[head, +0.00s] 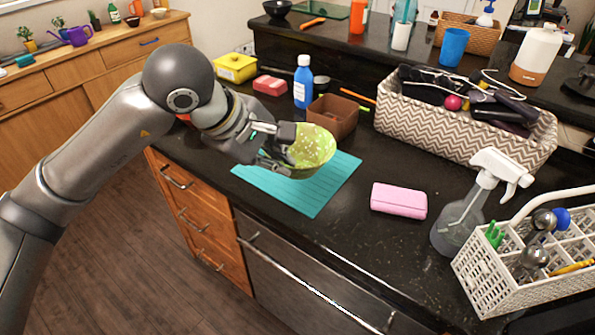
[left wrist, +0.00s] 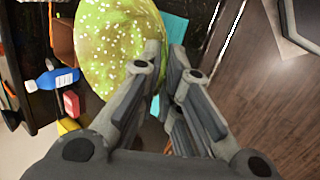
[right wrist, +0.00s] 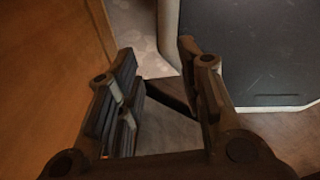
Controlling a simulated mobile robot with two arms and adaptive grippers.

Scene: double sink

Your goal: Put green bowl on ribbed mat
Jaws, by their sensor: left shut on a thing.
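The green bowl (head: 312,147), speckled with light dots, is over the turquoise ribbed mat (head: 325,190) in the head view. My left gripper (head: 286,150) is shut on the bowl's rim. In the left wrist view the bowl (left wrist: 120,45) fills the upper middle, with its rim between the fingers of the left gripper (left wrist: 166,65); part of the mat (left wrist: 173,35) shows behind it. The bowl looks tilted; I cannot tell if it touches the mat. My right gripper (right wrist: 160,85) shows only in the right wrist view, open and empty, pointing toward the floor.
A brown box (head: 333,117) and a blue bottle (head: 302,82) stand just behind the mat. A pink block (head: 398,200) lies to its right. A spray bottle (head: 478,205), a white rack (head: 500,275) and a patterned basket (head: 440,125) are farther right. Counter right of the mat is partly clear.

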